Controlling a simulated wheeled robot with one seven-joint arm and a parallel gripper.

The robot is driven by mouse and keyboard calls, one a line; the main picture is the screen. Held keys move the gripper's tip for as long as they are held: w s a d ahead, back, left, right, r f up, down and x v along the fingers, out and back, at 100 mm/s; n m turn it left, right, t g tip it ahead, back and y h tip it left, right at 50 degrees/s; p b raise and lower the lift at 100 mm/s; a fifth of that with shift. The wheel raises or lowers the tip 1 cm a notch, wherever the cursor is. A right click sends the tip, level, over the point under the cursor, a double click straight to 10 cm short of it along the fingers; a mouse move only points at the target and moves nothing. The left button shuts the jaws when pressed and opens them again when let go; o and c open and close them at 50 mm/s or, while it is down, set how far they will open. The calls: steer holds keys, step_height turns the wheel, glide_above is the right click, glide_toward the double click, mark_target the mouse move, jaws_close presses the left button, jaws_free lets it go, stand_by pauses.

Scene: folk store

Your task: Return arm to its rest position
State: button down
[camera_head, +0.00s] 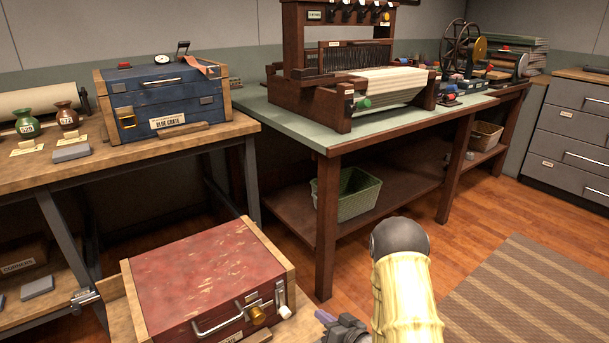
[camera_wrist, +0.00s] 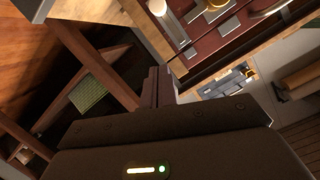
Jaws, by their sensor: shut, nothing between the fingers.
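My gripper (camera_head: 340,326) shows at the bottom of the head view, beside my pale yellow arm. In the wrist view my gripper (camera_wrist: 161,88) has its two fingers together, shut and empty. It is to the right of the red crate (camera_head: 205,275), apart from it as far as I can tell. The red crate is closed, with a metal handle, a brass knob and a white-tipped latch on its front. Its front also shows in the wrist view (camera_wrist: 205,30). Part of my gripper is cut off by the head view's lower edge.
A blue crate (camera_head: 165,95) stands on the left wooden bench (camera_head: 190,145). A loom (camera_head: 330,90) stands on the green-topped table (camera_head: 300,125), with a green basket (camera_head: 345,195) on its lower shelf. Grey drawers (camera_head: 570,130) are at the right. Open floor and a striped rug (camera_head: 540,290) lie lower right.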

steer(key=s+d+r+g+h+p, duration=0.35)
steer(key=d+r+h, duration=0.45)
steer(key=r, duration=0.4)
steer(key=s+r+m+g+h+p, duration=0.1)
steer(key=s+r+g, duration=0.2)
steer(key=s+r, duration=0.35)
steer(key=s+r+m+g+p, duration=0.1)
steer(key=s+r+g+p, duration=0.2)
steer(key=s, duration=0.6)
steer(key=w+p+v, duration=0.3)
steer(key=p+v, duration=0.9)
steer(key=w+r+p+v, duration=0.1)
steer(key=w+p+v, duration=0.1)
steer(key=p+v, duration=1)
steer(key=w+r+p+v, duration=0.1)
steer(key=w+p+v, duration=0.2)
steer(key=p+v, duration=0.9)
steer(key=shift+r+p, duration=0.3)
steer(key=shift+r, duration=0.4)
steer(key=shift+d, duration=0.1)
